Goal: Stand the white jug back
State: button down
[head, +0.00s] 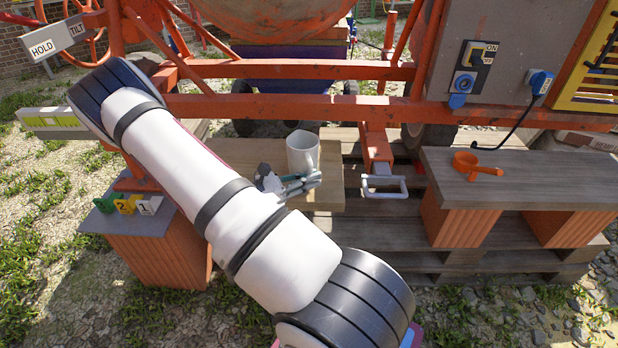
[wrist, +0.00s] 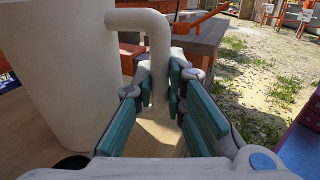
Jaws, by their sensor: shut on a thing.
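The white jug (head: 302,150) is upright at the wooden bench top (head: 228,158) in the middle of the head view. In the wrist view the jug (wrist: 62,75) fills the left side, with its handle (wrist: 158,60) reaching down between the fingers. My gripper (head: 305,183) is at the jug's near side, and in the wrist view my gripper (wrist: 162,95) is shut on the handle. The jug's foot is partly hidden by the gripper, so I cannot tell if it touches the wood.
An orange scoop (head: 476,165) lies on the right bench (head: 540,186). A metal loop handle (head: 385,187) on an orange bar sticks out right of the jug. Orange frame rails (head: 400,108) run behind.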

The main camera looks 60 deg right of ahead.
jog(key=shift+f, duration=0.1)
dwell(0.6)
grip_release()
dwell(0.6)
jog(key=shift+w+a, duration=0.1)
dwell(0.6)
jog(key=v, duration=0.6)
jog(key=shift+w+a, duration=0.2)
jog(key=shift+a, duration=0.1)
dwell(0.8)
dwell(0.5)
